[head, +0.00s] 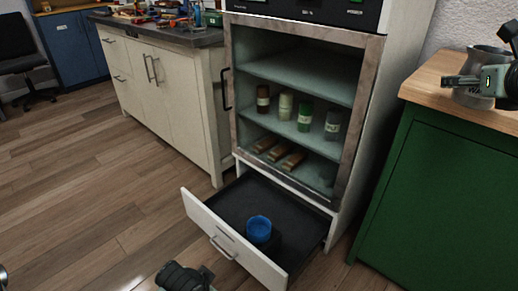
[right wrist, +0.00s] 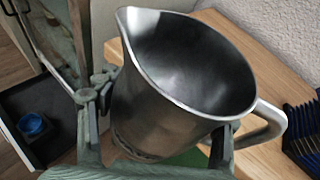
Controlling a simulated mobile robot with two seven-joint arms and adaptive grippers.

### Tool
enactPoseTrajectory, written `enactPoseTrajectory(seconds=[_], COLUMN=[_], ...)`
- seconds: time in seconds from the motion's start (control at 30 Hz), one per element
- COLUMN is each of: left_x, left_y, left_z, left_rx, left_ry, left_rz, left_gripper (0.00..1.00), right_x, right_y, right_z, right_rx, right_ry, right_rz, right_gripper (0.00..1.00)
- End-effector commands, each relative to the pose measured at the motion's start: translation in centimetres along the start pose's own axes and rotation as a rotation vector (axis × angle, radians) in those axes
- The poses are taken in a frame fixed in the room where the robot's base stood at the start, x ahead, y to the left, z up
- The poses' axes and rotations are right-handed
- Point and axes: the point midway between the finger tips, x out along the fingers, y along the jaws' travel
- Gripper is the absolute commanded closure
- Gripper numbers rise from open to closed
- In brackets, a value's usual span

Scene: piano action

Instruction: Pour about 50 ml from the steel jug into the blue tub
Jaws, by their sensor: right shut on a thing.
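The steel jug (head: 487,58) is at the wooden top of the green cabinet, at the right edge of the head view. In the right wrist view the jug (right wrist: 185,85) shows its spout at upper left and its handle at right. My right gripper (head: 468,82) is shut on the jug's body, one finger on each side. The jug looks about upright; whether its base touches the wood is unclear. Its inside is dark grey, and I cannot tell the liquid level. The blue tub (head: 259,229) stands in the open drawer. Part of my left arm, perhaps its gripper (head: 190,277), shows at the bottom edge; its jaws are unclear.
The pulled-out drawer (head: 225,240) juts from under an open-fronted shelf unit (head: 300,70) holding several jars and bars. The green cabinet (head: 440,200) stands at right. A dark blue slotted rack (right wrist: 303,135) is beside the jug. Floor is clear at left.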

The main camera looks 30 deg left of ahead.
Motion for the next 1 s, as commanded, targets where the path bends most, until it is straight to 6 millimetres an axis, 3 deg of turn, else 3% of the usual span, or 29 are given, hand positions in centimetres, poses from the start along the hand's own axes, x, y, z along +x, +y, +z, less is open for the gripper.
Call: enactPoseTrajectory(seconds=[0.03,0.2,0.4,0.7,1.0], left_x=[0.0,0.0,0.0,0.0,0.0], left_y=[0.0,0.0,0.0,0.0,0.0], left_z=[0.0,0.0,0.0,0.0,0.0], left_rx=[0.000,0.000,0.000,0.000,0.000], left_ry=[0.000,0.000,0.000,0.000,0.000], left_rz=[0.000,0.000,0.000,0.000,0.000], left_gripper=[0.70,0.70,0.70,0.70,0.70], right_x=[-1.0,-4.2,-7.7,-12.2,-15.8], right_y=[0.1,1.2,2.3,4.2,6.0], right_z=[-1.9,-7.4,-13.0,-19.4,-23.8], right_rx=[-0.005,-0.018,-0.032,-0.057,-0.083], right_ry=[-0.001,-0.003,-0.010,-0.017,-0.025], right_rz=[0.009,0.046,0.085,0.142,0.191], right_gripper=[0.79,0.79,0.79,0.79,0.79])
